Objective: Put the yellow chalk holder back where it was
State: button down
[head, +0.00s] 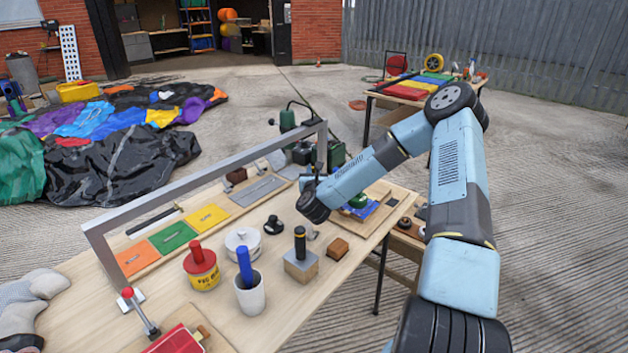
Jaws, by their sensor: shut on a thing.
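The dark end of my arm with my gripper (313,207) is over the middle right of the wooden workbench. Its fingers are hard to make out from here. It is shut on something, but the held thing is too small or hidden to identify. I cannot clearly pick out a yellow chalk holder. A black upright tool with a yellow band (300,241) stands on a block (300,267) just in front of my gripper, and I cannot tell what it is.
A white cup (250,296) with a blue stick, a red-and-yellow tin (202,272), a round white container (243,244) and a brown block (338,249) stand nearby. Orange, green and yellow plates (174,236) lie behind. A grey metal frame (210,182) spans the bench.

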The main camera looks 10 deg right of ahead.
jog(key=shift+w+f, duration=0.15)
jog(key=shift+f, duration=0.75)
jog(key=shift+w+f, duration=0.15)
jog(key=shift+f, duration=0.75)
jog(key=c, duration=1)
grip_release()
jog(key=shift+f, duration=0.1)
